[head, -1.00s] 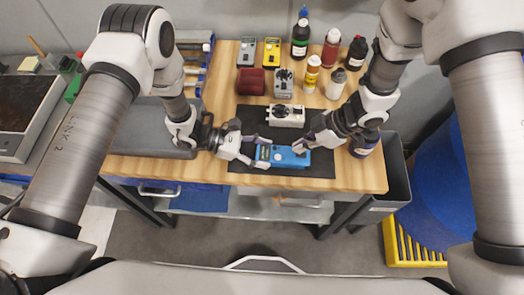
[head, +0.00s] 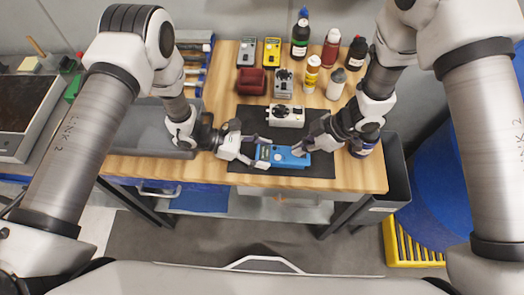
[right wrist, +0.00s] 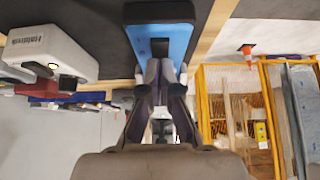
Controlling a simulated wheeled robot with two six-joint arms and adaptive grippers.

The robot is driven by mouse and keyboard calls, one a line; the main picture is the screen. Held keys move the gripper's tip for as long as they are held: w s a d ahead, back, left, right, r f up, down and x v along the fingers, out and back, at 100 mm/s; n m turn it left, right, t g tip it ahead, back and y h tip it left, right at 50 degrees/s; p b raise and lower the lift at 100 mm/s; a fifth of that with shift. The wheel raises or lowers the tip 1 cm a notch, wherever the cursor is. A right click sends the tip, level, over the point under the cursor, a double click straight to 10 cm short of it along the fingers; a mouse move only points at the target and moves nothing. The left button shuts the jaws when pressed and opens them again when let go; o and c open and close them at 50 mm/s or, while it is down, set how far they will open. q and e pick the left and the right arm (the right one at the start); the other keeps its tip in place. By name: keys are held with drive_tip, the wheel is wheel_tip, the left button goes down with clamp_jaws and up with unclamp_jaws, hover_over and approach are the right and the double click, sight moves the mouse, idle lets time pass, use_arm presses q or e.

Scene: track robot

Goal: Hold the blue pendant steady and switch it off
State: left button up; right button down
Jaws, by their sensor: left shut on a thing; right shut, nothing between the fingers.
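The blue pendant (head: 284,160) lies on the black mat (head: 312,174) near the table's front edge. My left gripper (head: 258,150) is shut on its left end. My right gripper (head: 302,151) is shut and empty at the pendant's right part. In the right wrist view the fingertips of my right gripper (right wrist: 162,72) are together close to the end of the blue pendant (right wrist: 175,40), by a dark switch or slot on its face. I cannot tell whether they touch it. The switch's position is not clear.
A white box (head: 286,116) with a dial stands just behind the pendant. Further back are a grey device (head: 284,84), a dark red object (head: 251,82) and several bottles (head: 312,72). A dark bin (head: 397,170) stands right of the table. The mat's front strip is clear.

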drive_tip(key=shift+r, duration=2.95)
use_arm(q)
drive_tip(key=o, duration=1.6)
